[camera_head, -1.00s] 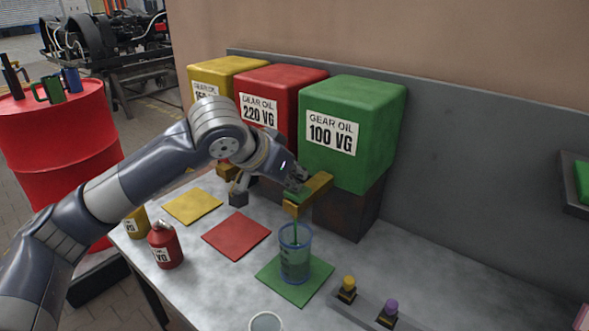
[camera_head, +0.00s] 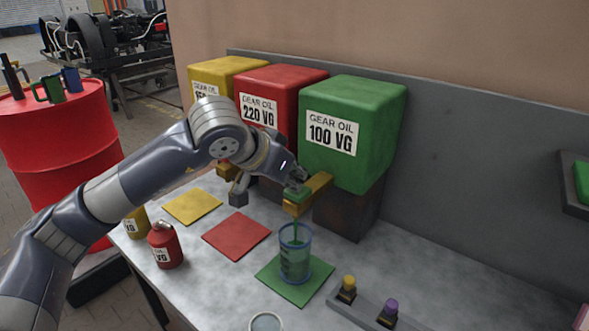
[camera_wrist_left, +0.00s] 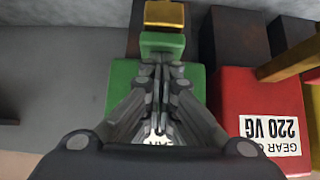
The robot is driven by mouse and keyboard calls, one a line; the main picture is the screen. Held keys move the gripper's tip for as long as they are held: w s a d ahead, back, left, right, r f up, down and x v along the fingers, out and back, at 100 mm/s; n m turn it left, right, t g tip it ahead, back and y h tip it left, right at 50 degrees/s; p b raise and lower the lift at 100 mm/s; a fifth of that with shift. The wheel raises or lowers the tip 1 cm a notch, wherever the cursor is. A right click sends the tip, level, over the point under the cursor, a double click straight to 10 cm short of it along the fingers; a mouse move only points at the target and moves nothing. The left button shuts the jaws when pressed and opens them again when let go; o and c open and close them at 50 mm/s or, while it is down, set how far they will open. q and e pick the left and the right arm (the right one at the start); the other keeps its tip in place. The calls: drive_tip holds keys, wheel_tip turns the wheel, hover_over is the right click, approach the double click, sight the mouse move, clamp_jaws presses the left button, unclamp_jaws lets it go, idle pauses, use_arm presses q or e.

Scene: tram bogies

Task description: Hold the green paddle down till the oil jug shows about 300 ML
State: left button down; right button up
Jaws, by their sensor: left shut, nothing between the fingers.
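The green GEAR OIL 100 VG tank (camera_head: 355,125) stands at the back wall; its brass spout (camera_head: 312,194) points toward the bench front. My left gripper (camera_head: 297,184) is shut and empty, its fingertips at the green paddle (camera_head: 298,196) on the spout. The left wrist view shows the closed fingers (camera_wrist_left: 162,72) right at the paddle (camera_wrist_left: 162,43). A thin green stream falls from the spout into the clear oil jug (camera_head: 296,262), which stands upright on the green mat (camera_head: 267,276). Green oil is in the jug; its scale is too small to read.
The red 220 VG tank (camera_head: 262,92) and yellow tank (camera_head: 222,70) stand left of the green one. Red (camera_head: 237,237) and yellow mats (camera_head: 193,206) lie bare. A red can (camera_head: 165,247) stands front left. Yellow (camera_head: 347,287) and purple knobs (camera_head: 388,309) are front right.

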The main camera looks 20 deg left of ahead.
sight(294, 193)
use_arm(q)
drive_tip(key=shift+f, duration=0.25)
drive_tip(key=shift+s+r, duration=0.1)
drive_tip(key=shift+r, duration=0.45)
wheel_tip(294, 193, up, 4)
drive_tip(key=shift+f+p, duration=0.25)
drive_tip(key=shift+p, duration=0.85)
drive_tip(key=b+v, duration=0.2)
drive_tip(key=v, duration=0.7)
drive_tip(key=shift+s+r+b, duration=0.2)
drive_tip(key=shift+r+b, duration=0.05)
drive_tip(key=shift+b, duration=0.05)
use_arm(e)
drive_tip(key=shift+w+f, duration=0.2)
drive_tip(key=shift+w, duration=0.15)
use_arm(q)
drive_tip(key=shift+a, duration=0.15)
